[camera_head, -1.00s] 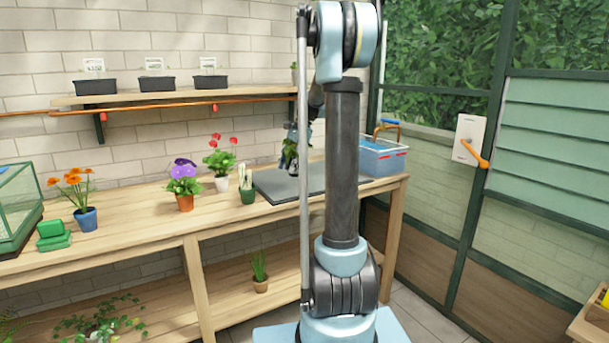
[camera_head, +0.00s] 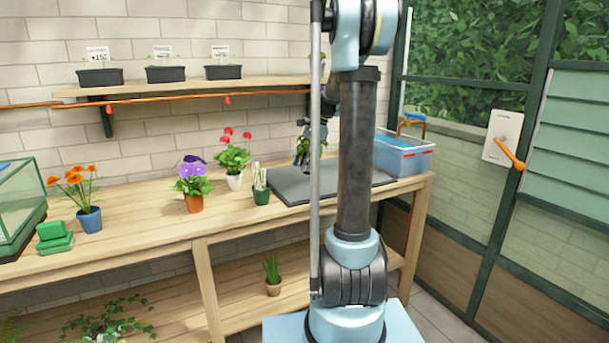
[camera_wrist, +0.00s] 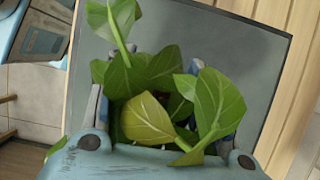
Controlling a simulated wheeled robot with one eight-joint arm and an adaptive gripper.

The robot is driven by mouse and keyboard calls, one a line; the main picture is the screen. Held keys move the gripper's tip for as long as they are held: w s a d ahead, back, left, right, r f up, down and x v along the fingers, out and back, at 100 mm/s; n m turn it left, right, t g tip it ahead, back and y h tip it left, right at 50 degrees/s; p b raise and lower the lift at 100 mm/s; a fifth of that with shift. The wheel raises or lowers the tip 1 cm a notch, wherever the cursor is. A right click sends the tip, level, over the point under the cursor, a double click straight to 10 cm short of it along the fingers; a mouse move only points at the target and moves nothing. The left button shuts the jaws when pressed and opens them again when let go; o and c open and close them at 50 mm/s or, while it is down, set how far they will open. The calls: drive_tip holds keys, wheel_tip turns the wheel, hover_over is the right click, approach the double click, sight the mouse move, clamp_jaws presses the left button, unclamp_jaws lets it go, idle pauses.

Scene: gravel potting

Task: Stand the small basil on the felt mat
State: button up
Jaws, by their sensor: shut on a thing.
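The small basil (camera_wrist: 150,85) fills the middle of the wrist view, its broad green leaves between my gripper's fingers. My gripper (camera_wrist: 168,112) is shut on it; the leaves hide the pot and most of the fingers. The grey felt mat (camera_wrist: 240,45) lies behind and below the basil in the wrist view. In the head view the mat (camera_head: 290,190) lies at the right part of the bench, and my gripper (camera_head: 303,158) with the basil is over it, partly behind my arm. I cannot tell whether the pot touches the mat.
A small cactus pot (camera_head: 261,188) stands at the mat's left edge, with a red-flowered pot (camera_head: 234,165) and a purple-flowered pot (camera_head: 193,185) further left. The visible front of the mat is clear.

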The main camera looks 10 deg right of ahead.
drive_tip(key=shift+f, duration=2.05)
drive_tip(key=o, duration=1.2)
drive_tip(key=shift+o, duration=0.2)
